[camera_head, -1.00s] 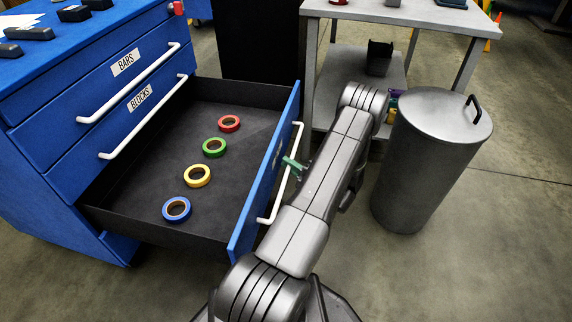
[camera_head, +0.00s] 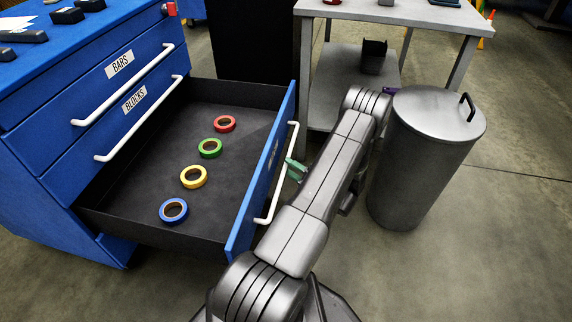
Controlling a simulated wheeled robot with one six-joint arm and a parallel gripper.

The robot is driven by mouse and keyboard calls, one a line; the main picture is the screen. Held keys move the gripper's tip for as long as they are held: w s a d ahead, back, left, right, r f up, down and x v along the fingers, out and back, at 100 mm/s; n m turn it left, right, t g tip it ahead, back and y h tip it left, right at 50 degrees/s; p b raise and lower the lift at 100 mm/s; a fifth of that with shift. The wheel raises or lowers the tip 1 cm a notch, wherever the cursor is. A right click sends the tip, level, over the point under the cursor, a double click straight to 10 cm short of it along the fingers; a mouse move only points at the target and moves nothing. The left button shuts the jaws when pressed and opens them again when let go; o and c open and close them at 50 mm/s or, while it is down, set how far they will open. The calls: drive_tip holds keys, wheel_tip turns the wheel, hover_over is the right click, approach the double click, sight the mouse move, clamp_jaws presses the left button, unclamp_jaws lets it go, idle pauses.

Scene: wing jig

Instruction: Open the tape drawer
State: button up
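The tape drawer (camera_head: 140,222) is the bottom drawer of the blue cabinet. It stands pulled far out, with its dark inside in full view. A red tape roll (camera_head: 225,124), a green one (camera_head: 210,148), a yellow one (camera_head: 194,177) and a blue one (camera_head: 173,211) lie in a row on its floor. Its white bar handle (camera_head: 266,219) is on the blue front, seen nearly edge-on. My gripper (camera_head: 296,169) shows as green fingertips just right of the handle's middle. The fingertips look apart, with nothing between them. The rest of the gripper is hidden behind my arm.
The drawers marked BARS (camera_head: 120,64) and BLOCKS (camera_head: 134,101) above are shut. A grey lidded bin (camera_head: 425,160) stands close to the right of my arm. A grey table (camera_head: 345,12) with a lower shelf stands behind. Open floor lies at the right.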

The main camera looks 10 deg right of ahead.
drive_tip(key=p+v, duration=0.1)
drive_tip(key=v, duration=1)
drive_tip(key=shift+s+p, duration=0.2)
drive_tip(key=shift+p, duration=0.2)
drive_tip(key=shift+d, duration=0.1)
drive_tip(key=b+x, duration=0.2)
drive_tip(key=x, duration=1.2)
drive_tip(key=shift+b, duration=0.35)
